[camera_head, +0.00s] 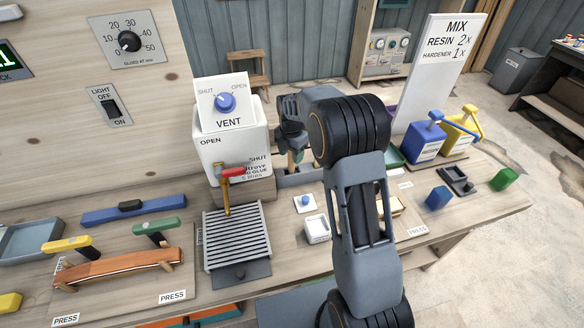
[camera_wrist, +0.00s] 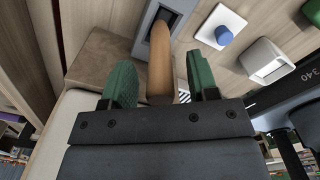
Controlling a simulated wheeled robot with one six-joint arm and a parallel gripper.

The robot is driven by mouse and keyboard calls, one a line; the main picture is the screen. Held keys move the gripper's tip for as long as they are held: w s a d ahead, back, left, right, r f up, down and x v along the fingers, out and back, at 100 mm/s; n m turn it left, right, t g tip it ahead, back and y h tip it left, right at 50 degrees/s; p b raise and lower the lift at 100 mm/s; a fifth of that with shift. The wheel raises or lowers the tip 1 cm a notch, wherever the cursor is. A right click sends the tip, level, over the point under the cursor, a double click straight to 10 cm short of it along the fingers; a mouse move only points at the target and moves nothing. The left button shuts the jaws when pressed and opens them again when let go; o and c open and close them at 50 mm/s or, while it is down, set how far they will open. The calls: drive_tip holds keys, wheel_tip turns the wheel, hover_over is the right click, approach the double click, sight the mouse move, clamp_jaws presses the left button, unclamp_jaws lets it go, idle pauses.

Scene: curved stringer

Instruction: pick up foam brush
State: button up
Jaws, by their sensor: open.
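A rounded tan wooden handle, which looks like the foam brush (camera_wrist: 160,48), stands in a grey rectangular holder (camera_wrist: 177,14) in the wrist view. Its foam end is hidden. My gripper (camera_wrist: 160,68) has its two green fingers on either side of the handle, with a gap showing on both sides. The fingers are open and do not appear to touch it. In the head view my gripper (camera_head: 295,156) points down behind the bench's middle, just right of the white vent box; my arm and gripper mostly hide the brush there.
The white vent box (camera_head: 235,150) with a red-handled valve stands close left of my gripper. A white plate with a blue knob (camera_head: 305,202) and a small white box (camera_head: 316,228) lie in front. Blue (camera_head: 424,140) and yellow (camera_head: 462,128) dispensers stand at right.

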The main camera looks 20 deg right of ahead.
drive_tip(key=shift+f, duration=0.3)
clamp_jaws()
idle(0.4)
drive_tip(key=shift+r, duration=0.15)
